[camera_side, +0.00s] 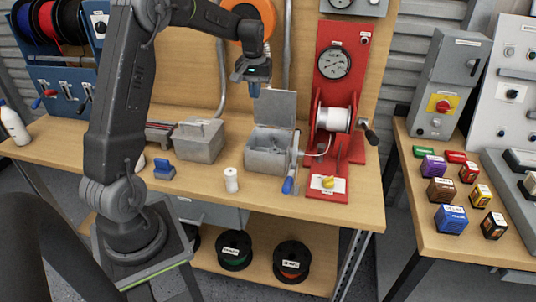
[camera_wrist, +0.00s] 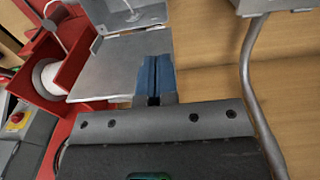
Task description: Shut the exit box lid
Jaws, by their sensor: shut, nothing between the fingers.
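The exit box (camera_side: 268,158) is a grey metal box on the wooden bench, in front of the board and left of the red winding stand. Its lid (camera_side: 276,107) is a flat grey panel standing open, upright at the back of the box. In the wrist view the lid (camera_wrist: 108,68) fills the upper left, with part of the box (camera_wrist: 140,17) beyond it. My gripper (camera_side: 255,91) is shut and empty near the lid's upper left edge. Its blue fingers (camera_wrist: 154,78) overlap the lid's edge in the wrist view; I cannot tell whether they touch it.
The red stand (camera_side: 333,110) with a white wire spool (camera_side: 333,119) and crank is close on the right. A grey conduit (camera_wrist: 250,90) runs along the board.

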